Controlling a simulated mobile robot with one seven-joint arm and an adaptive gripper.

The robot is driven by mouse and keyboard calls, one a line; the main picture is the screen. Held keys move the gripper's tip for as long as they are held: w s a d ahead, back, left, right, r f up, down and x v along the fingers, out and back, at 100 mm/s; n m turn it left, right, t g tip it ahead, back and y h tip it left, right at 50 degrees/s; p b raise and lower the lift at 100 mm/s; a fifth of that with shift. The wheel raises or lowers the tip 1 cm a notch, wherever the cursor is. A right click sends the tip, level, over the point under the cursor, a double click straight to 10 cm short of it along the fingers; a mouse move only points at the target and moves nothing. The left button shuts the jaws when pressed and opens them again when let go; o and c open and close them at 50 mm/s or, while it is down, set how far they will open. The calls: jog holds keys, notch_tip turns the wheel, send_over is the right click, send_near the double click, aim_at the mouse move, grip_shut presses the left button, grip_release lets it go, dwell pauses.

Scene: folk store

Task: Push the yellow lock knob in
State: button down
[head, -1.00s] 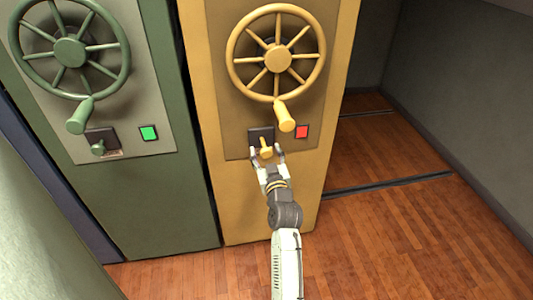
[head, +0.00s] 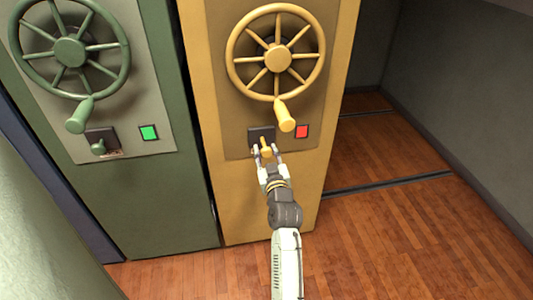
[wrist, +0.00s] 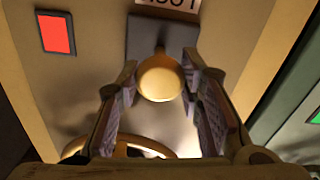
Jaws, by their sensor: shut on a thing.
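The yellow lock knob (head: 265,146) sticks out from a dark square plate (head: 261,134) on the yellow cabinet (head: 225,200). In the wrist view the round end of the knob (wrist: 160,77) faces the camera, and its stem runs back to the dark plate (wrist: 148,37). My gripper (head: 267,151) reaches up to the knob from below, with one finger on each side of it. In the wrist view the fingers (wrist: 160,85) are closed against both sides of the knob's end. The indicator beside the plate on the yellow cabinet is red (head: 302,131).
A yellow handwheel (head: 277,58) with a handle (head: 284,116) hanging low sits just above the knob. A green cabinet (head: 160,205) stands on the left, with its own wheel (head: 69,52), knob (head: 98,148) and green indicator (head: 149,132). Open wooden floor (head: 400,240) lies to the right.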

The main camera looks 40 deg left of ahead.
aim_at(264, 146)
jog(key=b+x, duration=0.1)
jog(key=x, duration=0.2)
jog(key=shift+w+a, duration=0.15)
jog(key=shift+r, duration=0.1)
jog(key=c, duration=1.1)
grip_release()
jog(key=v, duration=1.2)
jog(key=shift+w, duration=0.1)
